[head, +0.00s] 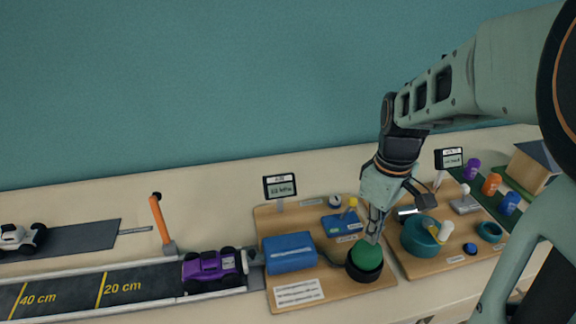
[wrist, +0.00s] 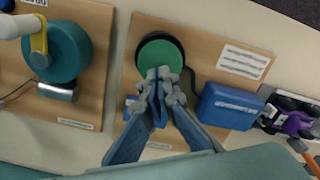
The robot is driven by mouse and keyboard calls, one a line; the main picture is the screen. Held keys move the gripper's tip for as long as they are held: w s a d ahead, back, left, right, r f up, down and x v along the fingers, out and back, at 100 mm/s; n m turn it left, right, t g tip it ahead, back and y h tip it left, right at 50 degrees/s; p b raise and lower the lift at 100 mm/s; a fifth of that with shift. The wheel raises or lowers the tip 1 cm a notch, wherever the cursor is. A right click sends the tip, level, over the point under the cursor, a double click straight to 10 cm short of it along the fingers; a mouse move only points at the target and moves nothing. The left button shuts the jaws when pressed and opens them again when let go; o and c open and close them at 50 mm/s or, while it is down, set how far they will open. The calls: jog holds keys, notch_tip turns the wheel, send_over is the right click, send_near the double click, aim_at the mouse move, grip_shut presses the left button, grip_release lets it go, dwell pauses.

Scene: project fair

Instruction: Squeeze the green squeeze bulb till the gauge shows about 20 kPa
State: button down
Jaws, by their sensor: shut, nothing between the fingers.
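The green squeeze bulb (head: 366,256) sits in a black round holder on a wooden board at the middle right. It also shows in the wrist view (wrist: 160,57). My gripper (head: 375,236) is shut and empty, its fingertips just over the bulb; in the wrist view the tips (wrist: 158,74) overlap the bulb's near edge. I cannot tell whether they touch it. A small black display (head: 280,187) stands behind the blue box (head: 290,252) on the same board. It seems to read 22 with a unit I cannot read surely.
A second board (head: 412,268) with a teal drum (head: 420,238) and another display (head: 448,158) stands right of the bulb. A track with a purple car (head: 210,268) and an orange lever (head: 160,222) lies left. Colored cans and a small house stand far right.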

aim_at(370, 246)
jog(key=shift+f, duration=0.15)
jog(key=shift+f+b, duration=1.3)
jog(key=shift+f, duration=0.4)
jog(key=shift+r+p, duration=1.5)
jog(key=shift+r, duration=0.35)
notch_tip(370, 246, up, 6)
jog(key=p, duration=0.5)
jog(key=shift+w, duration=0.15)
